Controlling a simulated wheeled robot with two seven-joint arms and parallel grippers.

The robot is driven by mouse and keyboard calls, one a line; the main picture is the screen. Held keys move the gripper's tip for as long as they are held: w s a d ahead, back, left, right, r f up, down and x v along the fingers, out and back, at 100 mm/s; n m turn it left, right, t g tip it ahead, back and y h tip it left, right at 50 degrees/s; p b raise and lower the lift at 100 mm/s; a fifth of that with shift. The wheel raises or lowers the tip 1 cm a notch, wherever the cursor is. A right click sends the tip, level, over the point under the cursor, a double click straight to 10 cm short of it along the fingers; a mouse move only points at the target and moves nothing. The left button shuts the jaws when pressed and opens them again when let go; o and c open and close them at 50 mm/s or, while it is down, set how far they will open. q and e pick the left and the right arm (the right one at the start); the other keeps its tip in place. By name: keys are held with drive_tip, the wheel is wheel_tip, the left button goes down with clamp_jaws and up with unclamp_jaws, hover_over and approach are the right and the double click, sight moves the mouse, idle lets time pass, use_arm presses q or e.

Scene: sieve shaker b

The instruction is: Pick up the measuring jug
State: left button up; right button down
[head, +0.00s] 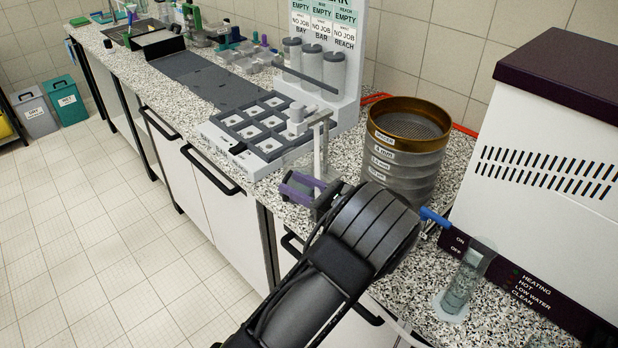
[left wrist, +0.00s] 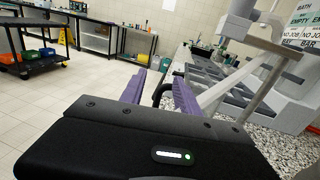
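A clear, tall vessel with a pale foot (head: 460,285) stands upright on the counter in front of the white heated unit, at the right of the head view. I cannot tell whether it is the measuring jug; no other jug shows clearly. My left gripper (head: 302,190) is at the counter's front edge, left of the vessel and apart from it. Its purple fingers also show in the left wrist view (left wrist: 162,92), spread apart with nothing held between them. My left forearm hides part of the counter. My right gripper is not in view.
A sieve stack (head: 405,160) stands behind my left wrist, and a blue handle-like part (head: 435,217) juts out beside it. A grey compartment tray (head: 222,139) and a thin upright stand (head: 321,150) are close to my left gripper. The white unit (head: 545,160) fills the right.

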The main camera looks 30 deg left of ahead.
sight(286, 197)
use_arm(q)
drive_tip(key=f+b, duration=0.6)
drive_tip(key=f, duration=0.1)
drive_tip(key=shift+w+d, duration=0.1)
drive_tip(key=shift+w, duration=0.2)
drive_tip(key=shift+r, duration=0.1)
drive_tip(key=shift+a, duration=0.4)
drive_tip(key=shift+w+a, duration=0.15)
drive_tip(key=shift+a, duration=0.75)
